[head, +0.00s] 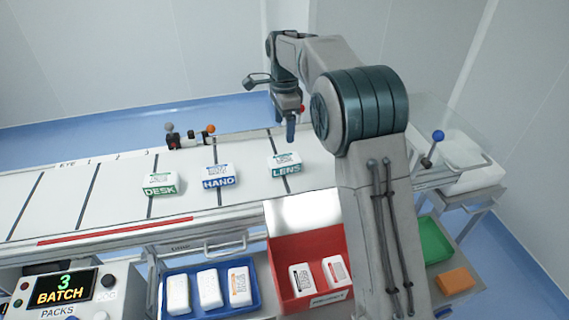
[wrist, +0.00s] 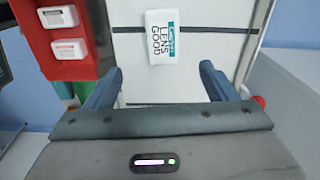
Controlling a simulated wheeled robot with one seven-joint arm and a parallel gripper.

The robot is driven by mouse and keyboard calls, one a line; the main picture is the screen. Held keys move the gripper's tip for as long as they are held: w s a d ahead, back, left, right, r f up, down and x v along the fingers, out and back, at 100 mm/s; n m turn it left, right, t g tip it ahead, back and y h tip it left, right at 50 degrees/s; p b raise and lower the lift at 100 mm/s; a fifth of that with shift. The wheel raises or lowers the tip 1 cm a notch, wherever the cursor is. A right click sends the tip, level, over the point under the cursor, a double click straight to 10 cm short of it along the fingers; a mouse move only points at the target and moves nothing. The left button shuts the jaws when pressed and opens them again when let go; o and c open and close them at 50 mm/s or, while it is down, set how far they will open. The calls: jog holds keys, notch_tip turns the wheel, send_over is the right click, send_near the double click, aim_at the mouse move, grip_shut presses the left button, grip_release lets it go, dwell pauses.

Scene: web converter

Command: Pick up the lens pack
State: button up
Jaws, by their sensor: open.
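The lens pack (head: 286,164) is a small white pack with teal lettering, lying on the white belt, the rightmost of three packs there. In the wrist view the lens pack (wrist: 162,37) lies beyond the fingertips, roughly centred between them and apart from both. My gripper (head: 291,128) is above the belt near the lens pack. In the wrist view my gripper (wrist: 160,76) shows two blue fingers spread wide with nothing between them.
The hand pack (head: 219,176) and desk pack (head: 160,184) lie left on the belt. A red bin (head: 281,254) and blue tray (head: 256,300) hold white packs in front. A green tray (head: 435,243) and orange block (head: 455,281) are at right. The belt's left part is clear.

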aim_at(284, 159)
notch_tip(284, 159, down, 9)
jog(key=shift+w+a+r, duration=0.15)
jog(key=shift+r, duration=0.05)
jog(key=shift+w+f+p, duration=0.15)
jog(key=shift+f+p, duration=0.65)
jog(key=shift+f, duration=1.9)
jog(key=c, duration=1.1)
